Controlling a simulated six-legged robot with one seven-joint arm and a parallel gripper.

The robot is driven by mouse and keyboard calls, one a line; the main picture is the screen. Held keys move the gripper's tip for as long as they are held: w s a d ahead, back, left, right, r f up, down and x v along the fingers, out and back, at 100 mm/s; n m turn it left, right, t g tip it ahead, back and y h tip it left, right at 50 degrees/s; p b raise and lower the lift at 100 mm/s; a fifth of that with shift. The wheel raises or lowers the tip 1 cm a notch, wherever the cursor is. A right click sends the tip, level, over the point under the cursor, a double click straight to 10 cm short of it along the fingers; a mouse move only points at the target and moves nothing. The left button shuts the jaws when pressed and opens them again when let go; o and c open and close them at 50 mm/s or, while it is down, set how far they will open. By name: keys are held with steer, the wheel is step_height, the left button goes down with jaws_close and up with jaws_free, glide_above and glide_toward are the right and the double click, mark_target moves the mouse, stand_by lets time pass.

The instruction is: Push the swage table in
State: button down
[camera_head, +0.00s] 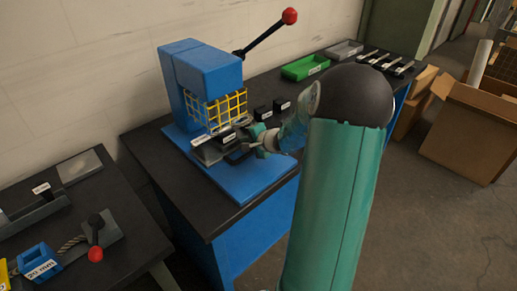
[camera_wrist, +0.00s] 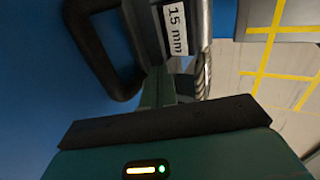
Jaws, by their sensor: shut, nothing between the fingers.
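The blue swage press (camera_head: 203,72) stands on a black workbench, with a yellow mesh guard on its front. The swage table (camera_head: 210,150) is a small grey block low in front of the guard, on the press's blue base. In the wrist view its grey body (camera_wrist: 178,8) carries a "15 mm" label, with a black loop handle (camera_wrist: 100,48) at the left. My gripper (camera_head: 246,145) is at the table's front right side, and its shut green fingers (camera_wrist: 158,88) sit close by the block and handle. I cannot tell whether they touch. A twisted wire rope (camera_wrist: 203,75) shows beside the block.
The press lever (camera_head: 268,30) with a red knob rises at the back. Small labelled black blocks (camera_head: 272,108) stand right of the press. A green tray (camera_head: 305,67) lies farther back. A second bench (camera_head: 100,220) is at the left, cardboard boxes (camera_head: 468,125) at the right.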

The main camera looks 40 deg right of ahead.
mark_target(241, 136)
steer(key=shift+w, duration=1.45)
steer(key=shift+r, duration=0.1)
